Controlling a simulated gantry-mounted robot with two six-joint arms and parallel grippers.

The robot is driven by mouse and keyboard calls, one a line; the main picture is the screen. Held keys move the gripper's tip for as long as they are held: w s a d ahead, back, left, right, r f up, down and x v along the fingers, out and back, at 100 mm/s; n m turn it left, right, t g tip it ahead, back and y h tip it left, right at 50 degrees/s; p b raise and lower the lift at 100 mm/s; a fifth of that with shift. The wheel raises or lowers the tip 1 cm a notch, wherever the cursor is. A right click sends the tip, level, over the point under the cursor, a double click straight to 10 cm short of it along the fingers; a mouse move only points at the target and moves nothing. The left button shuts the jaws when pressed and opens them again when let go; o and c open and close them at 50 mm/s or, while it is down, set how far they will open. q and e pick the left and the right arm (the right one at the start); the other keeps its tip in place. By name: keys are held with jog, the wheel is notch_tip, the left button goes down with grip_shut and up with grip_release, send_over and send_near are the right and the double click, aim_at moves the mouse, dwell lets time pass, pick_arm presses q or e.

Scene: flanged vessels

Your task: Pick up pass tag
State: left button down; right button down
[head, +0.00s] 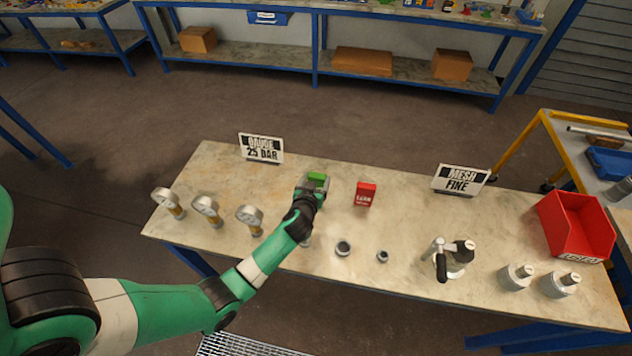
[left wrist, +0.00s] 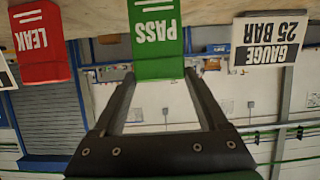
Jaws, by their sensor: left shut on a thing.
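The green pass tag (head: 317,177) is on the table just left of the middle. In the left wrist view the pass tag (left wrist: 156,40) appears upside down with its white PASS lettering, between my fingertips. My left gripper (head: 312,186) reaches the tag from the front and is shut on it; its fingers (left wrist: 158,76) also show in the left wrist view. The gripper partly covers the tag in the head view, so I cannot tell whether it touches the table. My right gripper is not in view.
A red leak tag (head: 365,194) stands right of the gripper. A "Gauge 25 bar" sign (head: 261,149) is behind left, and a "Mesh fine" sign (head: 461,180) is to the right. Several gauges (head: 207,209), small fittings (head: 343,248), a valve device (head: 450,258) and a red bin (head: 575,228) share the table.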

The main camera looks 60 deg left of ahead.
pick_arm(q)
jog(key=r, duration=0.2)
jog(key=d+r+p, duration=0.1)
jog(key=r, duration=0.1)
jog(key=shift+s+r, duration=0.15)
jog(key=shift+s, duration=0.05)
jog(key=w+r+p+v, duration=0.1)
jog(key=r+p+v, duration=0.1)
jog(key=p+v, duration=1.1)
jog(key=shift+d+r, duration=0.35)
jog(key=shift+d, duration=0.5)
